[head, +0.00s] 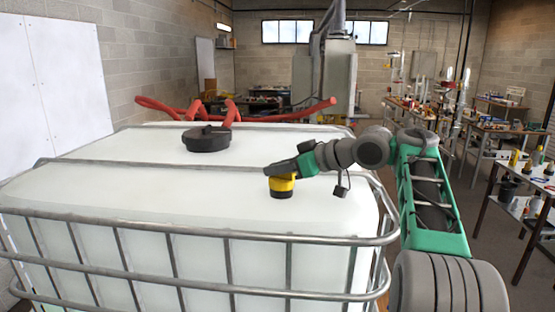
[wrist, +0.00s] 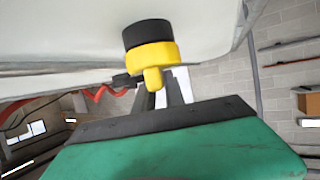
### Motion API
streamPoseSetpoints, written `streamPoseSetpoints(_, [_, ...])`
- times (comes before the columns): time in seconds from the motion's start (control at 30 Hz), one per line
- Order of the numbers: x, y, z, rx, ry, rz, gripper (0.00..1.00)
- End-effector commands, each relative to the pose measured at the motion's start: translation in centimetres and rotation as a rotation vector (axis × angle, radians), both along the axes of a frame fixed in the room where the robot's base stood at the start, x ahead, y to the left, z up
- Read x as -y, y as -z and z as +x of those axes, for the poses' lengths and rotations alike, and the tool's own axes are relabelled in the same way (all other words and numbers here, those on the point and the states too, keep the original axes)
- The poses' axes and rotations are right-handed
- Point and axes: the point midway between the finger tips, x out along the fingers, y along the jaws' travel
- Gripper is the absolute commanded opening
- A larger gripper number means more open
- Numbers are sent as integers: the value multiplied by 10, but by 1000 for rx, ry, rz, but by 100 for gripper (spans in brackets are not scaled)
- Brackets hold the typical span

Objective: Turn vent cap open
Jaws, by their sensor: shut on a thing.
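The vent cap (head: 282,186) is a short cylinder with a yellow upper part and a black lower part. It sits on top of the white caged tank (head: 130,185), near its right end. In the wrist view the cap (wrist: 151,53) appears upside down, with a small yellow tab pointing towards my gripper. My gripper (head: 272,172) reaches in from the right at the cap's top. In the wrist view the gripper's fingers (wrist: 163,93) are at the yellow tab and shut on it. The exact contact is partly hidden.
A metal cage rail (head: 200,229) runs around the tank's top edge. A black round lid (head: 207,139) and red hoses (head: 235,112) are at the back of the tank. Workbenches (head: 480,131) with many items stand to the right. The tank top left of the cap is clear.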

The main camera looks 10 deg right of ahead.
Motion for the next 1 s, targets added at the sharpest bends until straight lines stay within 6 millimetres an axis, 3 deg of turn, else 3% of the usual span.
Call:
streamPoseSetpoints(0.67, [-2, -2, 0, 6, -62, 1, 0])
streamPoseSetpoints(0.7, [-2, -2, 0, 6, -62, 1, 18])
streamPoseSetpoints(0.93, [-1, -1, 0, 4, -63, 1, 36])
streamPoseSetpoints(1.0, [-1, -1, 0, 3, -63, 0, 36])
